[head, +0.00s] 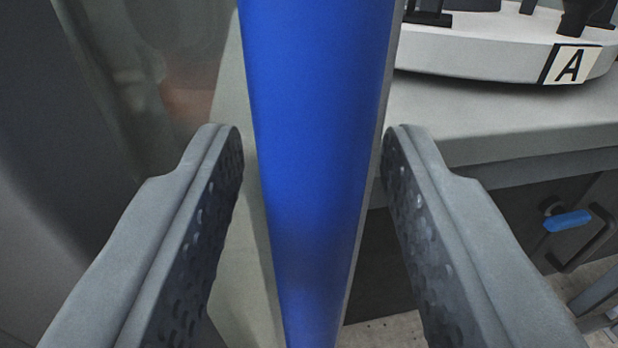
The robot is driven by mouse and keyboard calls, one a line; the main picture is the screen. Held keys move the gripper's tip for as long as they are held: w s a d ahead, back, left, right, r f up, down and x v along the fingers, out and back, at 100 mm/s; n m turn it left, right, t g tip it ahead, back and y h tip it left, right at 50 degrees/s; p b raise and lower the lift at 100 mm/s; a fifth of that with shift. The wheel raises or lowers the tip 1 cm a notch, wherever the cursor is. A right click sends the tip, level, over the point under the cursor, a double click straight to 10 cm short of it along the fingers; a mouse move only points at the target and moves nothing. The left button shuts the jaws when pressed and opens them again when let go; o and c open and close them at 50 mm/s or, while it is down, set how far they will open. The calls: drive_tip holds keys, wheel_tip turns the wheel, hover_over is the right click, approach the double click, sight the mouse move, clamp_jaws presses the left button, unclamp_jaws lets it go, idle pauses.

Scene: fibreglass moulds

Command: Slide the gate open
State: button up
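A long blue bar (317,110), likely part of the gate, runs from the top to the bottom of the head view and leans slightly. My gripper (314,140) is open, with one grey finger on each side of the blue bar. A gap shows between the left finger and the bar. The right fingertip is close to the bar's right edge, and I cannot tell whether it touches. A cloudy see-through panel (165,80) lies to the left of the bar. The bar's ends are out of view.
At the right, a grey bench (480,118) carries a round pale turntable (470,52) with a label "A" (569,65) and dark fixtures. Below it is a dark cabinet front with a blue-marked handle (568,221). Pale floor shows at the lower right.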

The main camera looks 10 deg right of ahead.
drive_tip(key=shift+s, duration=0.1)
drive_tip(key=s+a, duration=0.2)
drive_tip(key=s, duration=1.5)
drive_tip(key=shift+a, duration=0.4)
drive_tip(key=s+d+r+y, duration=0.1)
drive_tip(key=s+d+r, duration=0.25)
drive_tip(key=r, duration=0.25)
drive_tip(key=s+d+r+n+y, duration=0.1)
drive_tip(key=s+d+r+y, duration=0.1)
drive_tip(key=d+r, duration=0.3)
drive_tip(key=s+d+r+y, duration=0.1)
drive_tip(key=s+d+r, duration=0.2)
drive_tip(key=r, duration=0.4)
drive_tip(key=s+d+r, duration=0.2)
drive_tip(key=s+d, duration=0.1)
drive_tip(key=s, duration=0.4)
drive_tip(key=s+d+r, duration=0.3)
drive_tip(key=s+d, duration=0.1)
drive_tip(key=s, duration=0.3)
drive_tip(key=s+d+r+h, duration=0.1)
drive_tip(key=s+d+r, duration=0.1)
drive_tip(key=s+d, duration=0.2)
drive_tip(key=s, duration=0.3)
drive_tip(key=shift+s+d+r+n, duration=0.15)
drive_tip(key=shift+r+n, duration=0.1)
drive_tip(key=shift+n, duration=0.15)
